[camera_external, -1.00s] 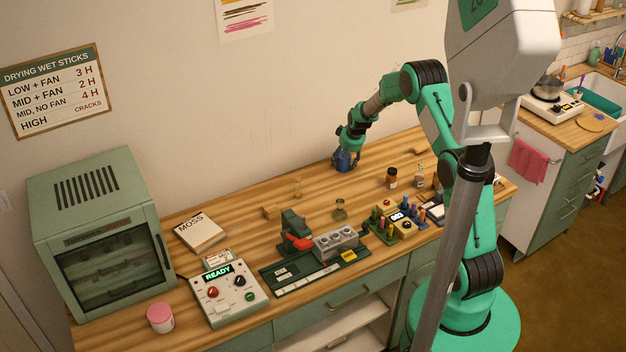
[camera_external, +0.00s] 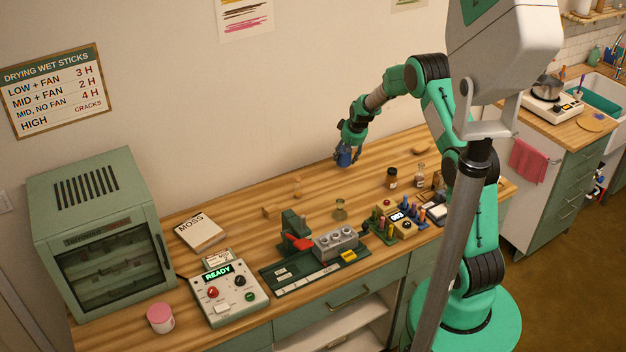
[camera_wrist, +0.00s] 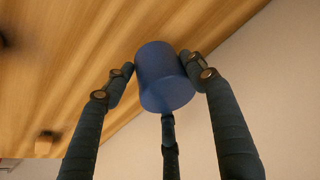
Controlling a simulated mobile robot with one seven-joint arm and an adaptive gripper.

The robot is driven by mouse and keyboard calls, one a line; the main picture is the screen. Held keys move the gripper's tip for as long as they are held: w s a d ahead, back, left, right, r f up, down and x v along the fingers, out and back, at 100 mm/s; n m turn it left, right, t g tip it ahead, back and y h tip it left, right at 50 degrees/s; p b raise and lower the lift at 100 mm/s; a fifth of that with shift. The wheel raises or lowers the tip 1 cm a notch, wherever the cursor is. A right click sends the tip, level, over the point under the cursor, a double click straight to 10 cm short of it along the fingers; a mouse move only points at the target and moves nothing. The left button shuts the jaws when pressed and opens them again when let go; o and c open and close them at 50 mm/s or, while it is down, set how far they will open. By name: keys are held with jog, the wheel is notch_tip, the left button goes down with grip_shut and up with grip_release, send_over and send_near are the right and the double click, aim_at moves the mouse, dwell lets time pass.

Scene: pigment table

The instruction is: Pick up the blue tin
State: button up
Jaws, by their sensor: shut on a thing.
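The blue tin (camera_external: 345,155) is between the fingers of my gripper (camera_external: 349,151), near the back of the wooden table in the external view. The fingers hide part of it there. In the wrist view the blue tin (camera_wrist: 163,77) is a plain blue cylinder, tilted in the picture. My gripper (camera_wrist: 165,85) is shut on it there, with fingers at its left and right sides and a third finger below. The tin looks raised a little above the tabletop; its underside is hard to see.
A dark jar (camera_external: 392,178) and a small clear bottle (camera_external: 420,174) stand right of the gripper. A green oven (camera_external: 95,230) and a control box (camera_external: 228,294) are at the left. The tabletop (camera_external: 310,190) near the tin is mostly clear.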

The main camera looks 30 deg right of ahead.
jog(key=s+a+r+p, duration=0.1)
jog(key=s+a, duration=0.1)
jog(key=s, duration=1.2)
jog(key=shift+s+a+r, duration=0.15)
jog(key=shift+a, duration=0.2)
